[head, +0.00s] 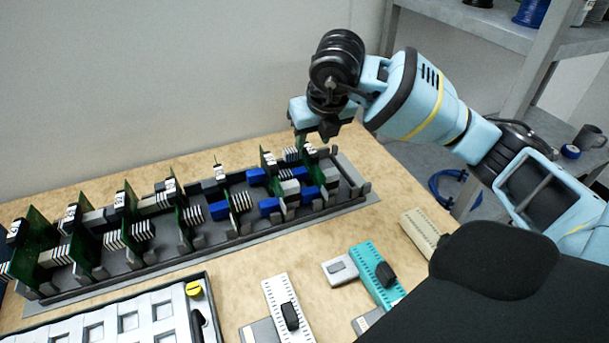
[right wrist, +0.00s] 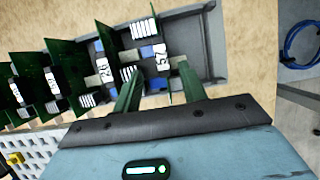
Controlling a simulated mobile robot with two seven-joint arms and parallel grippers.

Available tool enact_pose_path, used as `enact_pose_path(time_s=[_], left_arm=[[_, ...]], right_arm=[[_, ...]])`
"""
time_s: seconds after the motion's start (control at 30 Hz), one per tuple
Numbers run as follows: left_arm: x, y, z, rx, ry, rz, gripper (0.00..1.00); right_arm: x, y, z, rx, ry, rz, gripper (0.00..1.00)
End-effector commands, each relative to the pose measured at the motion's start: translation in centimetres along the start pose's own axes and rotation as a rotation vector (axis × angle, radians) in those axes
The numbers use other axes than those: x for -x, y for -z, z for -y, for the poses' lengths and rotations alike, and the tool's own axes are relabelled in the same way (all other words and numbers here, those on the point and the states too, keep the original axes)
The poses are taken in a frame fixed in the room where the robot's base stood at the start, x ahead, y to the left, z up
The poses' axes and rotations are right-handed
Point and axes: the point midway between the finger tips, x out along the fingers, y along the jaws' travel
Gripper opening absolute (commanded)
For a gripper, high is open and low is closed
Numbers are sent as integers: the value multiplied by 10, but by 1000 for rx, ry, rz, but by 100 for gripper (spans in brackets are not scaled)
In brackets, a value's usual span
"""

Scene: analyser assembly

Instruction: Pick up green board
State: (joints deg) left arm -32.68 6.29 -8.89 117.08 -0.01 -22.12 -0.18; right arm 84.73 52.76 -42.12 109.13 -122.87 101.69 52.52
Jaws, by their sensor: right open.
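Several upright green boards with white number labels stand in a row in a long grey rack (head: 215,250). One green board (head: 269,172) is near the rack's right end, with blue and white connectors on it. My right gripper (head: 315,138) is over the rack's right end, pointing down, open and empty. In the right wrist view its two fingers (right wrist: 158,92) reach toward the end green board (right wrist: 143,48), whose label (right wrist: 162,57) shows between them. I cannot tell whether the fingers touch it. My left gripper is not in view.
A tray with white cells (head: 130,312) lies in front of the rack. Teal (head: 375,272), white (head: 283,300) and beige (head: 421,233) parts lie on the wooden table to its right. A metal shelf (head: 470,22) and coiled blue cable (head: 450,187) are beyond the table.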

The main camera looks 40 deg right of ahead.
Motion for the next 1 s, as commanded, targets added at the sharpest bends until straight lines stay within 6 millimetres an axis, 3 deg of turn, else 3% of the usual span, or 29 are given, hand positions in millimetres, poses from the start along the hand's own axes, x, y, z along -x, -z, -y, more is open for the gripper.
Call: enact_pose_path(time_s=[0.53,0.8,1.0], left_arm=[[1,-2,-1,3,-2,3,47],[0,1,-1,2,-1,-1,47],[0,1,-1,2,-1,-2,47]], right_arm=[[-28,0,0,1,-1,0,42],[-64,4,3,0,-1,-1,42],[-76,3,3,2,-2,1,42]])
